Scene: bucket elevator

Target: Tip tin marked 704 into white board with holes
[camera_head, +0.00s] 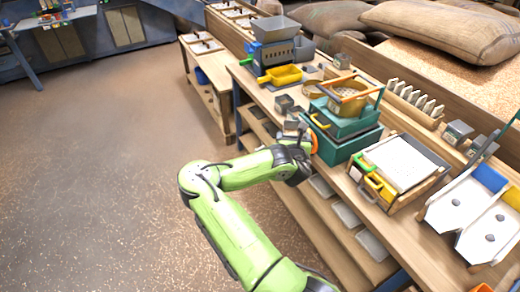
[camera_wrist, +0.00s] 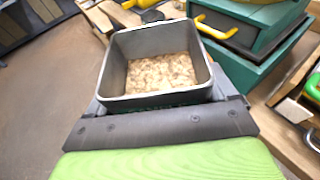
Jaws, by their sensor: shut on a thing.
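A grey square tin (camera_wrist: 118,103) with an open top fills the middle of the wrist view. It holds pale flaky grain and is close to level. My gripper (camera_wrist: 158,108) is shut on the tin's near side; the fingertips are mostly hidden. No number on the tin can be read. In the head view my gripper (camera_head: 300,150) is at the bench's front edge, left of the green machine; the tin is hard to pick out there. A white board (camera_head: 405,163) lies in a wooden frame on the bench, to the right of my gripper. Its holes are too small to make out.
A green machine (camera_head: 345,145) with a wooden sieve box (camera_head: 348,100) stands between my gripper and the board. Yellow and green handles (camera_head: 378,187) stick out at the board's front left. A white two-lane chute (camera_head: 475,215) stands farther right. The floor at left is clear.

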